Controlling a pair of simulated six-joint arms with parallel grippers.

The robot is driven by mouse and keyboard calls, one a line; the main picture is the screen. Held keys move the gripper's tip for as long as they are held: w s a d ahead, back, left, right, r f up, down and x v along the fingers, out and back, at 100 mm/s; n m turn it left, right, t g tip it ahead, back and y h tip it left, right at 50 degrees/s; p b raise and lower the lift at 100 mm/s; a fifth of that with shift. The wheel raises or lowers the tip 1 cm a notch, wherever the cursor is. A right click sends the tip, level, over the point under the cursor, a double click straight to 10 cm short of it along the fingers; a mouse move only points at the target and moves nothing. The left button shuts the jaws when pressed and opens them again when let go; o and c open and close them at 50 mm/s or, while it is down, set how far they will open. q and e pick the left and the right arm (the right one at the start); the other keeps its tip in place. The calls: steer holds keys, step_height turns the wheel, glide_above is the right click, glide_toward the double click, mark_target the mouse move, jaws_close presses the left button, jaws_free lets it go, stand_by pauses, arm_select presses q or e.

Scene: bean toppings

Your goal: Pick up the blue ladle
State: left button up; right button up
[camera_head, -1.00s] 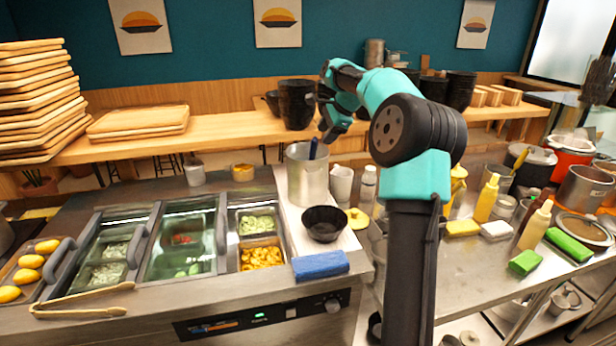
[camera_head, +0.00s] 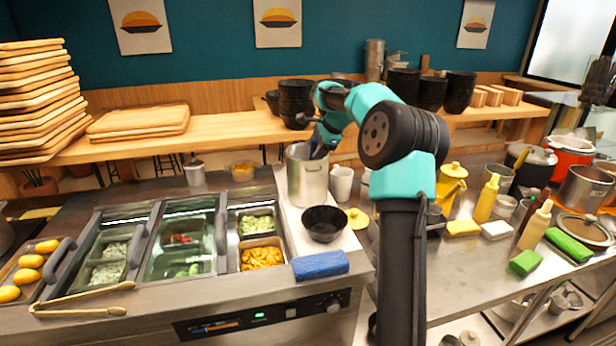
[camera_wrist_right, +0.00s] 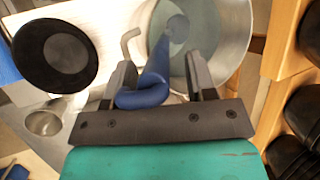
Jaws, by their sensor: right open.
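The blue ladle stands in the tall metal pot (camera_head: 307,178). In the right wrist view its blue handle (camera_wrist_right: 150,92) rises out of the pot (camera_wrist_right: 225,35) and its hooked end lies between my fingers. My right gripper (camera_head: 325,140) is over the pot's rim in the head view. In the right wrist view my right gripper (camera_wrist_right: 160,80) is open, with one finger on each side of the handle. The ladle's bowl inside the pot is not clear. My left gripper is not in view.
A black bowl (camera_head: 323,224) and a blue sponge (camera_head: 320,265) are in front of the pot. A white cup (camera_head: 342,184) stands right beside it. Stacked black bowls (camera_head: 297,102) stand on the wooden shelf behind. Topping trays (camera_head: 181,238) are to the left.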

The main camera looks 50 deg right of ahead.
steer(key=shift+w+f, duration=0.1)
steer(key=shift+f, duration=0.1)
steer(key=shift+c, duration=0.5)
jaws_close()
